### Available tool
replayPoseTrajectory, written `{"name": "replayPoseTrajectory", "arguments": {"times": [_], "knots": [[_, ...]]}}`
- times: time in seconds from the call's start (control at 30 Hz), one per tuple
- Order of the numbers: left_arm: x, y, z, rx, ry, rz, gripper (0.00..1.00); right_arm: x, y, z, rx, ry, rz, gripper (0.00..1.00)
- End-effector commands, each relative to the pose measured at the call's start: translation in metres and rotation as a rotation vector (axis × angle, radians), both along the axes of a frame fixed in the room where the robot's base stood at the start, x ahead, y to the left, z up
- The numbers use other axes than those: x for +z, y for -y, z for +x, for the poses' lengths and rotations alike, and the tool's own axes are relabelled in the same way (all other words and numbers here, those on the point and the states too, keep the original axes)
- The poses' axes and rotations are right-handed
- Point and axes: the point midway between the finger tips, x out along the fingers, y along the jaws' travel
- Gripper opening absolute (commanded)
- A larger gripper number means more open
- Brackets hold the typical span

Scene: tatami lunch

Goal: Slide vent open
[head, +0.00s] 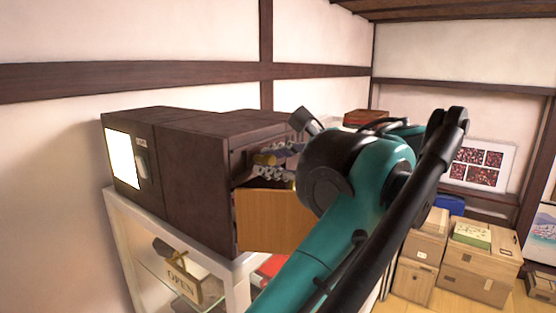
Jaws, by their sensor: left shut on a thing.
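A dark brown box-shaped unit (205,175) stands on a white-framed display case at the left. Its right-hand side has an opening, with a light wooden panel (270,220) below it. I cannot make out a vent clearly. My left gripper (274,163) is at this opening, beyond my teal and black arm. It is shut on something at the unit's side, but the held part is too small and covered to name. My arm hides much of that side. My right gripper is not in view.
The display case (236,285) has glass and an OPEN sign (184,287). Cardboard boxes (478,262) are stacked on the floor at the right. A blue bin (449,205) and a framed picture (480,164) are behind them. The wall stands close behind the unit.

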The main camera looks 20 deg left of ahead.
Motion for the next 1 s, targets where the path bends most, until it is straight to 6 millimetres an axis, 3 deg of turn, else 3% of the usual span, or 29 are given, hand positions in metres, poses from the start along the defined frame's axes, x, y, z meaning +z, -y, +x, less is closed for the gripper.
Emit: {"name": "replayPoseTrajectory", "arguments": {"times": [0.17,0.2,0.27,0.3,0.67,1.0], "knots": [[-0.003,-0.001,-0.002,0.009,-0.006,-0.006,0.0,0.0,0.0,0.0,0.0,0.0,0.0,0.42],[-0.003,-0.001,-0.002,0.008,-0.006,-0.006,0.23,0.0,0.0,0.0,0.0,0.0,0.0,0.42],[-0.003,-0.001,-0.002,0.007,-0.006,-0.006,0.39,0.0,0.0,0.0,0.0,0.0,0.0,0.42],[-0.003,-0.001,-0.001,0.007,-0.006,-0.006,0.42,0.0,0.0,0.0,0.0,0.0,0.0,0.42],[0.0,0.004,-0.003,0.003,-0.003,-0.004,0.42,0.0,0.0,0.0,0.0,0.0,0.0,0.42],[0.018,0.059,-0.037,0.0,-0.004,-0.004,0.42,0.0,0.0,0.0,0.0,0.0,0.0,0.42]]}}
